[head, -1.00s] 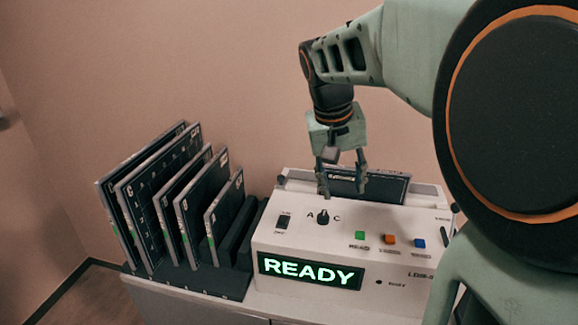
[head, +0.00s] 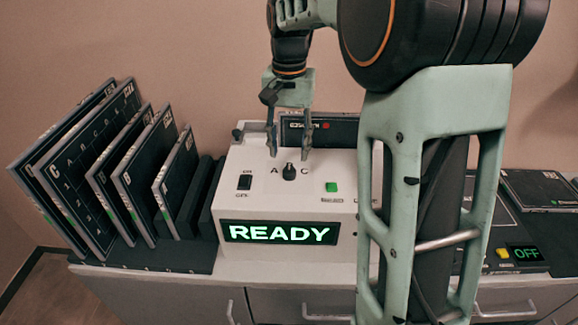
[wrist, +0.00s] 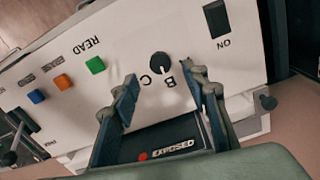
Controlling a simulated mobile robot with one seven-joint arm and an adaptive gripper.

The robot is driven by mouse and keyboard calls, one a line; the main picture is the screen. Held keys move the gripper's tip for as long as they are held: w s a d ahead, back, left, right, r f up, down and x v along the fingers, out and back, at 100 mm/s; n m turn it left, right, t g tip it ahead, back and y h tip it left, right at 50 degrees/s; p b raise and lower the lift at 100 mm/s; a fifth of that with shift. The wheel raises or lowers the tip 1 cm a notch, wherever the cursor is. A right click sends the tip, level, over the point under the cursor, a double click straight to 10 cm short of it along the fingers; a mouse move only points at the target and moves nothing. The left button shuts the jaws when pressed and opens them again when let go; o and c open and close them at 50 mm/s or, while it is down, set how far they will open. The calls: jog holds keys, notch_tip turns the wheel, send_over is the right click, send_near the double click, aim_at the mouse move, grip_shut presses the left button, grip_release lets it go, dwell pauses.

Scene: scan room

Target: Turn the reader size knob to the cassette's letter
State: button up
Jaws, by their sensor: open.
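The reader (head: 262,200) is a white box with a lit READY display (head: 279,233). Its black size knob (head: 289,172) is on the sloped top, with A to its left and C to its right in the head view. The wrist view shows the knob (wrist: 160,63) with B and C beside it; I cannot tell surely which letter it points to. My gripper (head: 289,152) is open, its fingers above and behind the knob, apparently apart from it. The dark cassette (wrist: 165,142) at the reader's back reads EXPOSED beside a red dot; its size letter is not visible.
A rack (head: 160,256) of several upright dark cassettes stands left of the reader. An ON switch (head: 245,182) and a green READ button (head: 331,187) flank the knob. A console with an OFF display (head: 525,253) is at right. My arm hides the reader's right side.

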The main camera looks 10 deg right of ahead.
aim_at(290, 170)
notch_tip(290, 170, down, 6)
jog(key=shift+c, duration=0.6)
grip_shut()
jog(key=n+p, duration=0.2)
jog(key=n, duration=0.3)
jog(key=shift+r+n, duration=0.15)
jog(key=shift+n, duration=0.25)
jog(key=n+p, duration=0.1)
jog(key=n, duration=0.5)
jog(key=shift+w+d+p, duration=0.1)
jog(key=shift+p, duration=0.3)
